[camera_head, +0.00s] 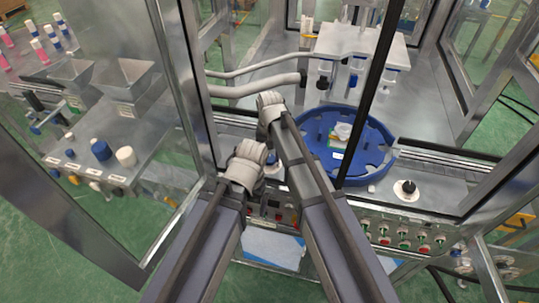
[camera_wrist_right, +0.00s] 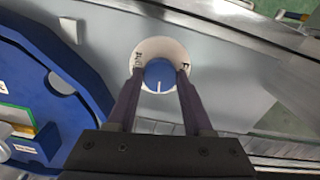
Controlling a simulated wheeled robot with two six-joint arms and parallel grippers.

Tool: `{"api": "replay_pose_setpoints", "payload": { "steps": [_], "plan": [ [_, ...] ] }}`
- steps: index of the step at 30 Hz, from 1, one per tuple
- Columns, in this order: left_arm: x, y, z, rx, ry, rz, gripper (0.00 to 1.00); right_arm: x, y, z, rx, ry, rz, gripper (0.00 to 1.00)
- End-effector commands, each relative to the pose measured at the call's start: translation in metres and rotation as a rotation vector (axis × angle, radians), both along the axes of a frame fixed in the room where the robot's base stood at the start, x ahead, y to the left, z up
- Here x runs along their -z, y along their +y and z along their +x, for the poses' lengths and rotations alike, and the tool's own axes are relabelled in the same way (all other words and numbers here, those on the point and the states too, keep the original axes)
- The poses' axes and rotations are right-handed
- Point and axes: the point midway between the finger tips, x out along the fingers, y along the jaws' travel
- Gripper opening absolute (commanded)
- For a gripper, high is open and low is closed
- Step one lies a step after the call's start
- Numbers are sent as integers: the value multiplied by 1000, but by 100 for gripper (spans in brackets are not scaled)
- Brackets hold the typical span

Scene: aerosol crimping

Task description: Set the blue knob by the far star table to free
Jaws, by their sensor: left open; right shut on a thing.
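The blue knob (camera_wrist_right: 159,74) sits on a round white dial (camera_wrist_right: 160,50) in the right wrist view. A white line on the knob points toward the bottom of that picture. The dial has small dark marks at left and right; the right one begins with an F, the left one I cannot read. My right gripper (camera_wrist_right: 159,73) is shut on the knob, one finger on each side. In the head view my right gripper (camera_head: 270,104) is left of the blue star table (camera_head: 388,158) and hides the knob. My left gripper (camera_head: 247,158) is open and empty, lower and nearer.
The star table's rim (camera_wrist_right: 85,80) is left of the knob in the right wrist view. A black knob on a white dial (camera_head: 406,190) is right of the star table. Grey hoses (camera_head: 255,88) lie behind my right gripper. Metal frame posts (camera_head: 178,75) stand close to the arms.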

Motion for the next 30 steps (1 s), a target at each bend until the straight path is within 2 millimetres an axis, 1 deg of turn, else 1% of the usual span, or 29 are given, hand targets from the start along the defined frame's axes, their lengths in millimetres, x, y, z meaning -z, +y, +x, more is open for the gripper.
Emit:
{"api": "replay_pose_setpoints", "payload": {
  "steps": [6,15,22,30],
  "plan": [
    [0,0,0,0,0,0,100,0,0,0,-201,0,0,0],
    [0,0,0,0,0,0,100,0,0,0,-439,0,0,0],
    [0,0,0,0,0,0,100,0,0,0,-560,1,0,0],
    [0,0,0,0,0,0,100,0,0,0,-628,1,0,0]
  ]
}}
